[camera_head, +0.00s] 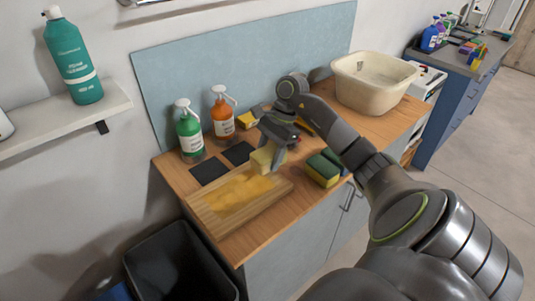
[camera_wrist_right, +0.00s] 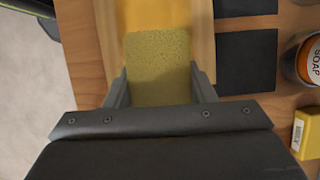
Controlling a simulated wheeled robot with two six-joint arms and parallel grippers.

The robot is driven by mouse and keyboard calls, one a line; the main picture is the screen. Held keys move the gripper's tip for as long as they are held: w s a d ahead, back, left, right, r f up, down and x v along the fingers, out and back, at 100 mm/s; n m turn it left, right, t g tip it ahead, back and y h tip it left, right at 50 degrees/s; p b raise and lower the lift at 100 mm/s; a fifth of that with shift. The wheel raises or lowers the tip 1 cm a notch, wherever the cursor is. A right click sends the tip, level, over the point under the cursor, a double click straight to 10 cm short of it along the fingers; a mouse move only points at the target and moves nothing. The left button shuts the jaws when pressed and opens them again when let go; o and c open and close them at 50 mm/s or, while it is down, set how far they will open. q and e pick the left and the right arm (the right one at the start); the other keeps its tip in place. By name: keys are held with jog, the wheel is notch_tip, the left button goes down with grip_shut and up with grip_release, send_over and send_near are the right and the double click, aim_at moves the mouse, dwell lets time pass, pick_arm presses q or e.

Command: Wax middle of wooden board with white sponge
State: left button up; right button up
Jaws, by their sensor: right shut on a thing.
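The wooden board (camera_head: 208,217) lies near the front left of the wooden countertop. A yellow-orange waxy patch (camera_head: 238,192) covers much of its top. My right gripper (camera_head: 270,150) is shut on a pale yellow sponge (camera_head: 264,160), at the board's far right end. In the right wrist view the sponge (camera_wrist_right: 158,62) sits between the two fingers, over the board (camera_wrist_right: 203,38) and the orange patch (camera_wrist_right: 160,12). I cannot tell whether the sponge touches the board. The sponge looks pale yellow rather than white. My left gripper is not in view.
Two dark pads (camera_head: 209,169) lie behind the board, with a green bottle (camera_head: 188,132) and an orange bottle (camera_head: 222,114) behind them. Green-and-yellow sponges (camera_head: 323,170) lie right of the board. A cream basin (camera_head: 370,84) stands at the counter's far right. A black bin (camera_head: 178,265) stands below.

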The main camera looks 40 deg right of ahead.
jog(key=shift+r, duration=0.6)
notch_tip(320, 180, up, 2)
jog(key=shift+d+p, duration=0.15)
jog(key=shift+p, duration=0.35)
jog(key=shift+r, duration=0.65)
